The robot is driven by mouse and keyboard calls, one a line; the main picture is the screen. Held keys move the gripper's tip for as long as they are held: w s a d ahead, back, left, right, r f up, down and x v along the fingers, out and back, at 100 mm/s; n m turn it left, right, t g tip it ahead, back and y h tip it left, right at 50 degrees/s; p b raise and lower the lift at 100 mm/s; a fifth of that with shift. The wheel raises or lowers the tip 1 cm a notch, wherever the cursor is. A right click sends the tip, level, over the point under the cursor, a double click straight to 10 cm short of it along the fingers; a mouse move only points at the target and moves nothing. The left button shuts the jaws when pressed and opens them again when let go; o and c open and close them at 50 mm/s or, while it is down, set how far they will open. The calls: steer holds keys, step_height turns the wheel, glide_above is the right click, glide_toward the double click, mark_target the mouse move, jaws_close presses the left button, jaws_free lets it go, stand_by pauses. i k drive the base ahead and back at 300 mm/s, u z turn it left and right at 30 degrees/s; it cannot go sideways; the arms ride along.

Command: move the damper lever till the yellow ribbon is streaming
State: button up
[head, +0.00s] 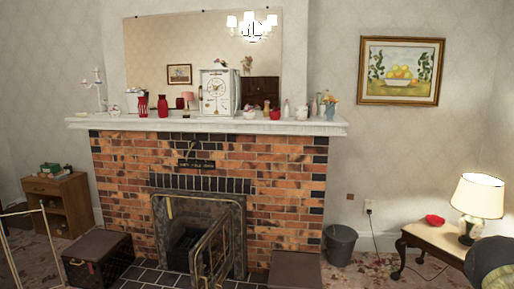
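The brick fireplace (120,165) stands in the middle of the head view. A thin dark lever (191,149) shows on the bricks above the opening, just over a black plate (197,164) with lettering too small to read. It looks slanted, but its exact position is hard to tell. A small yellow ribbon (169,208) hangs at the upper left of the opening. It looks narrow and hangs roughly straight down.
A brass-framed screen door (213,252) stands swung out at the opening's right. A dark chest (97,258) is at left, a low brown box (296,270) and grey bucket (341,245) at right. Ornaments and a clock (217,93) crowd the mantel (90,123).

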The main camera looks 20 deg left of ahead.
mark_target(194, 143)
steer(key=z, duration=0.25)
steer(key=i, duration=1.65)
steer(key=u, duration=0.9)
steer(key=i, duration=0.85)
steer(key=u, duration=0.95)
